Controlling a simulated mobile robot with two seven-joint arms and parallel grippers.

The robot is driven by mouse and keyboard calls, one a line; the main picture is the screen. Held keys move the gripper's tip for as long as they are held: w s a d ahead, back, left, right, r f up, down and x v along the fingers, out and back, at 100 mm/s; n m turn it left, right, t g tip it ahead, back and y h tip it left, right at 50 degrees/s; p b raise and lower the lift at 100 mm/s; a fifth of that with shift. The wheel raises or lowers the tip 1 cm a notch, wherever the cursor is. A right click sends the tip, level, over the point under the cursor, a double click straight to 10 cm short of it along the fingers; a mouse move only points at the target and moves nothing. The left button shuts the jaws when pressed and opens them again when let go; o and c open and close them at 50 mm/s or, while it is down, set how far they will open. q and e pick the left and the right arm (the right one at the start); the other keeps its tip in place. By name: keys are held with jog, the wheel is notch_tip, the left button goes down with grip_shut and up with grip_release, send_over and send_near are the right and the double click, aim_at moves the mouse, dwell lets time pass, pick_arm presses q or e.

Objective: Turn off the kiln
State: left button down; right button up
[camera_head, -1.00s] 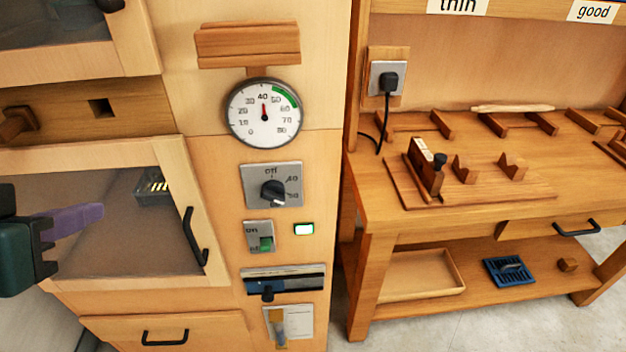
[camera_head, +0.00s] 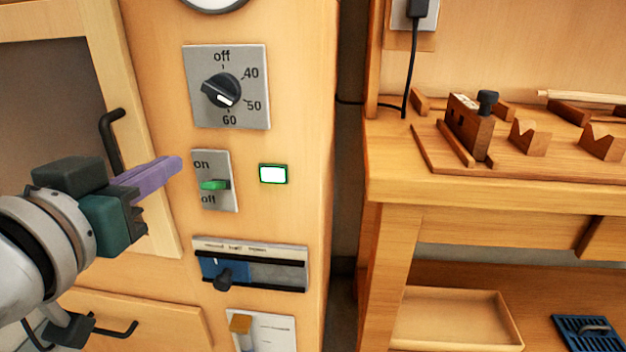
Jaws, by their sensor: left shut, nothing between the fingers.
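The kiln is a light wooden cabinet (camera_head: 300,120) with its controls on the front. A grey plate marked on and off carries a green switch lever (camera_head: 214,185), which sticks out between the two words. A lit white lamp (camera_head: 273,174) with a green rim is right of it. Above is a black dial knob (camera_head: 221,91), its white mark toward the lower right, between 50 and 60. My left gripper (camera_head: 178,164), with purple fingers, is shut and empty, just left of the switch plate and apart from the lever in the picture. My right gripper is out of view.
A slider panel (camera_head: 250,266) with a black knob is below the switch. A door with a black handle (camera_head: 111,140) is behind my left arm. A wooden workbench (camera_head: 470,190) with wooden blocks stands at right, with a dark gap between it and the kiln.

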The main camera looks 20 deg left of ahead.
aim_at(216, 141)
pick_arm(q)
jog(key=shift+w+f, duration=0.1)
jog(key=shift+f, duration=0.05)
jog(key=b+x, duration=0.2)
jog(key=x, duration=0.8)
jog(key=shift+w+f, duration=0.15)
jog(key=shift+s+d+f+b, duration=0.1)
jog(key=shift+s+f+b, duration=0.25)
jog(key=shift+f, duration=0.25)
jog(key=shift+s+d+f+b, duration=0.1)
jog(key=shift+s+f+b, duration=0.25)
jog(key=shift+f, duration=0.2)
jog(key=shift+s+d+f, duration=0.1)
jog(key=shift+s+f, duration=0.25)
jog(key=shift+f, duration=0.1)
